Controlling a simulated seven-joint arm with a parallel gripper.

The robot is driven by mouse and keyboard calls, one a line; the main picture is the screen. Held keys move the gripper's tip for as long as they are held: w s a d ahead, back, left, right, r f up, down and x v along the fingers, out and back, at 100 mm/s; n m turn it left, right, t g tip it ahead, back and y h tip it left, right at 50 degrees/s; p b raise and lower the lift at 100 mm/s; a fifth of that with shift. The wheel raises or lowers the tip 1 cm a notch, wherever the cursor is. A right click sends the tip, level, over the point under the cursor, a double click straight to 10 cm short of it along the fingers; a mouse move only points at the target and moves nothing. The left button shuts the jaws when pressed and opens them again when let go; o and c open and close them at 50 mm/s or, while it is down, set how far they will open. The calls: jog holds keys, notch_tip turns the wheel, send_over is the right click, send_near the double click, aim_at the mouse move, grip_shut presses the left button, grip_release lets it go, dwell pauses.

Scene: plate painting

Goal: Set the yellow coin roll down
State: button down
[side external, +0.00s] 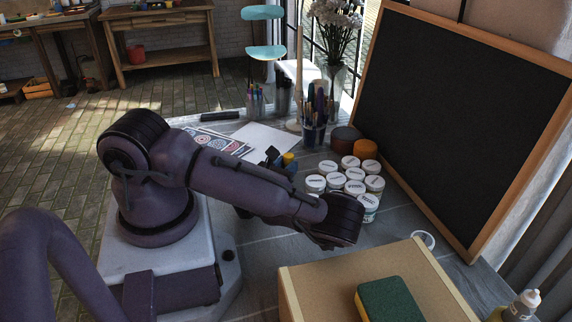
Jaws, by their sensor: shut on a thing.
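My gripper (274,157) is dark, small and partly hidden behind my arm. It is shut on the yellow coin roll. The lower part of the roll is hidden by the arm, so I cannot tell whether it touches the table or hangs above it.
Several white-lidded paint jars (355,187) stand to the right, with an orange round piece (366,149) and a dark brown one (345,138) behind. White paper (262,139) and patterned sheets (217,142) lie behind the gripper. A box (345,279) carries a sponge (389,301).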

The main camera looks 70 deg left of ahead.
jog(key=c, duration=0.9)
grip_release()
jog(key=shift+o, duration=0.2)
